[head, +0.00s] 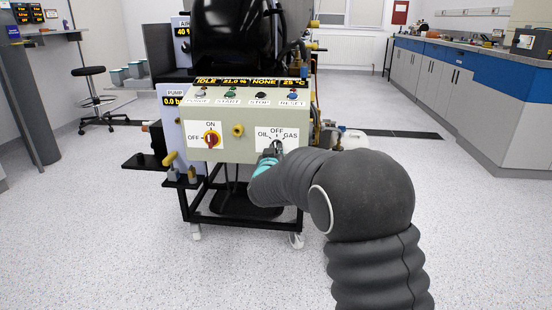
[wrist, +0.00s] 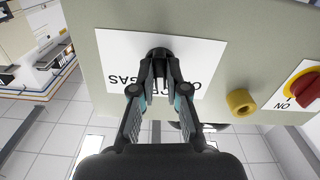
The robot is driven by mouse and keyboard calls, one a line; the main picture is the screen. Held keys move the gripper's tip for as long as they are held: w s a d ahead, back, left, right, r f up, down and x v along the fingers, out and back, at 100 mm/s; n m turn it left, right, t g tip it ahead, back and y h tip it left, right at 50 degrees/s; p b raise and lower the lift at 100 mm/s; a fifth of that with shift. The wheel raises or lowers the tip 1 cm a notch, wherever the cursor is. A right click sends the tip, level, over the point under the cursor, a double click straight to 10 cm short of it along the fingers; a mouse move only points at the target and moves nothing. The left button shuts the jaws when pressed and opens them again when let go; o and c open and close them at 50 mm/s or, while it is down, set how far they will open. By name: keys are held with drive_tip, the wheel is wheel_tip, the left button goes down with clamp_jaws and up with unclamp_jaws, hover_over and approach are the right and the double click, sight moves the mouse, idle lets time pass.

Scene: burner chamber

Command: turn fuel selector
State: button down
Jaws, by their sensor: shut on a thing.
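The fuel selector (head: 277,143) is a dark knob on a white plate marked OIL, OFF and GAS, at the right of the panel's front. In the wrist view the plate appears upside down, and the black knob (wrist: 158,51) shows at the fingertips. My gripper (wrist: 159,70) is shut on the knob, one finger on each side. In the head view my gripper (head: 272,151) reaches the plate from below and hides part of the knob. Which mark the knob points to cannot be told. The display (head: 264,82) above reads NONE.
A red ON/OFF switch (head: 211,139) on a white plate and a yellow knob (head: 238,130) sit left of the selector. START, STOP and RESET buttons line the panel's top. The wheeled rig stands on open speckled floor. Cabinets (head: 440,75) line the right wall.

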drive_tip(key=shift+f+m+b, duration=0.1)
drive_tip(key=shift+m+b, duration=0.3)
drive_tip(key=shift+m, duration=0.2)
drive_tip(key=c, duration=1.2)
unclamp_jaws()
drive_tip(key=s, duration=1.2)
drive_tip(key=shift+a, duration=0.25)
